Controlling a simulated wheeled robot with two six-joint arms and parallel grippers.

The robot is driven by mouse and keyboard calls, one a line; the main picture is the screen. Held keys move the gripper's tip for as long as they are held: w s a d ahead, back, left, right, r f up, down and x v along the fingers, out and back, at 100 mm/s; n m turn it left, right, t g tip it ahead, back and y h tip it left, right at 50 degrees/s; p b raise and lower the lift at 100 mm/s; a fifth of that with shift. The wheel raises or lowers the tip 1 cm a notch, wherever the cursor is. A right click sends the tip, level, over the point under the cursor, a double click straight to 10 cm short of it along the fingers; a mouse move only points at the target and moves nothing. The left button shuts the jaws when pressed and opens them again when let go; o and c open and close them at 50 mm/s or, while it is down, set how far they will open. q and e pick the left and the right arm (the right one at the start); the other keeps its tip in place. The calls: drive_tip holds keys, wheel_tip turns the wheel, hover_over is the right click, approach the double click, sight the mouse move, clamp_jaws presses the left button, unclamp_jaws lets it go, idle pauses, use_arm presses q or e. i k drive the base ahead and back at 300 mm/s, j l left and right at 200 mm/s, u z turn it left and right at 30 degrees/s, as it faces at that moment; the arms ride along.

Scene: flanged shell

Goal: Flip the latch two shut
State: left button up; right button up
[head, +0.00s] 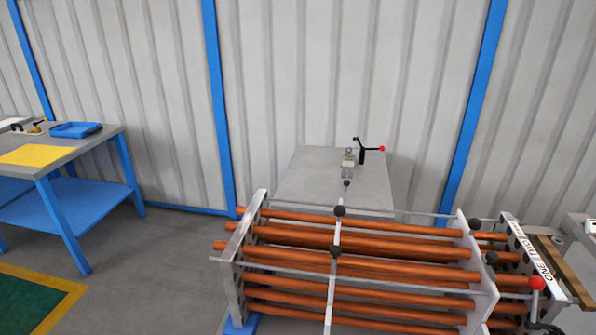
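Neither of my grippers shows in the head view. A white label strip (528,247) on the flanged end at the right has black lettering that seems to read "ONE" and "TWO". Near it a lever with a red ball (537,283) stands upright, with dark hardware (545,328) below it at the bottom edge. I cannot tell which part is latch two, or whether it is open or shut.
A bundle of copper tubes (380,275) between grey end plates (238,245) fills the lower middle. Behind it a grey table (310,165) carries a small clamp with a red-tipped handle (382,149). A blue workbench (100,145) stands left, with open floor between.

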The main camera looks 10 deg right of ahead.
sight(490, 257)
drive_tip(key=z, duration=1.35)
